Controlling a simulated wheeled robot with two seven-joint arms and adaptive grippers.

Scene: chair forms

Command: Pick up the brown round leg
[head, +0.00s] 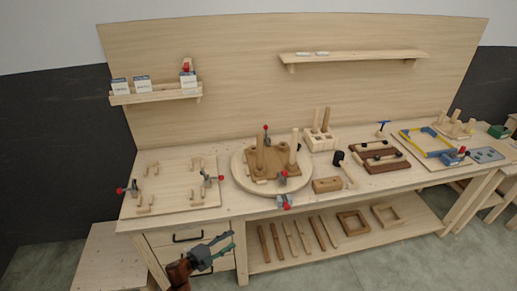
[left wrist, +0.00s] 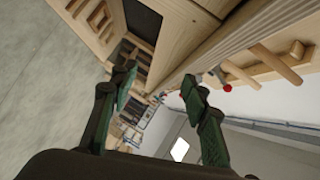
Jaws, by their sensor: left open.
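Several slim wooden legs lie side by side on the lower shelf; the leftmost, a brown leg (head: 263,243), looks darker than the pale ones. Two upright round legs stand on the turntable, a brown one (head: 260,152) at left and a paler one (head: 293,147) at right. I cannot tell which one the task names. My left gripper (head: 226,244) is open and empty in front of the drawers, left of the shelf legs and apart from them. In the left wrist view its fingers (left wrist: 158,84) are spread with nothing between them. My right gripper is not in view.
The wooden bench has a round turntable (head: 238,177) at its middle and a clamp board (head: 178,170) at left. Drawers (head: 190,240) are behind my left gripper. Square frames (head: 353,221) lie on the lower shelf at right. A leg holder block (head: 318,142) stands behind the turntable.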

